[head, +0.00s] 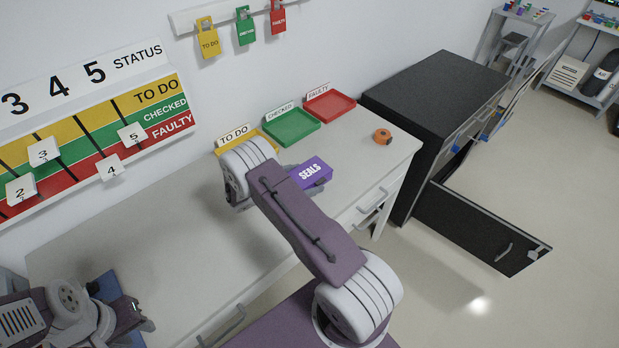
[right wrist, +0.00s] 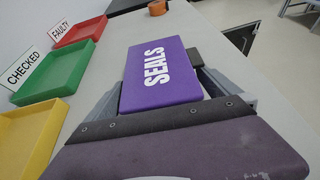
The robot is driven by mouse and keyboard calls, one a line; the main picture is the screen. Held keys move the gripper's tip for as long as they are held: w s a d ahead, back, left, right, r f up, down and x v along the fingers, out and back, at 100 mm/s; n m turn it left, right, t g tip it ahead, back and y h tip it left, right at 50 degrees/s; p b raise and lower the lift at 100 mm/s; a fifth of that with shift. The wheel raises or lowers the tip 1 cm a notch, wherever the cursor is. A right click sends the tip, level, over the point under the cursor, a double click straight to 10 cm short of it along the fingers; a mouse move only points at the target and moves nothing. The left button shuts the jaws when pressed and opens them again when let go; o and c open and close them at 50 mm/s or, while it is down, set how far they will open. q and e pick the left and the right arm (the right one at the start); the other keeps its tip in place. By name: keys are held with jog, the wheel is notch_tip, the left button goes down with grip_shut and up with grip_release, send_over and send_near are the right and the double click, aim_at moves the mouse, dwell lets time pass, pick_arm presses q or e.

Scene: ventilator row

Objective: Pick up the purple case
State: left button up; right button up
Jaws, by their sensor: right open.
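The purple case (head: 312,172), marked SEALS, lies on the white counter in the head view. In the right wrist view the case (right wrist: 158,76) lies flat, with its near end between the fingers of my right gripper (right wrist: 160,88). The fingers are open on either side of it; I cannot tell whether either touches it. In the head view my right arm covers most of that gripper. My left gripper (head: 125,312) is at the lower left of the head view, away from the case, and its jaw state is unclear.
Yellow (head: 265,140), green (head: 293,125) and red (head: 330,105) trays stand along the wall behind the case. An orange round object (head: 382,136) sits near the counter's right end. A black cabinet (head: 435,85) with an open door stands beyond. Bare counter lies to the left.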

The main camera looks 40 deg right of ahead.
aim_at(317, 167)
jog(key=shift+d+f, duration=0.3)
jog(key=shift+d, duration=0.35)
jog(key=shift+a+r, duration=0.1)
jog(key=shift+c, duration=1.2)
jog(key=c, duration=1.3)
jog(key=shift+o, duration=0.2)
jog(key=shift+r, duration=0.1)
jog(key=shift+r, duration=2)
jog(key=s+d+r, duration=0.2)
jog(key=d+r, duration=0.4)
jog(key=d, duration=0.5)
jog(key=shift+s+d+r, duration=0.15)
jog(key=shift+s+r, duration=0.2)
jog(key=shift+s, duration=0.05)
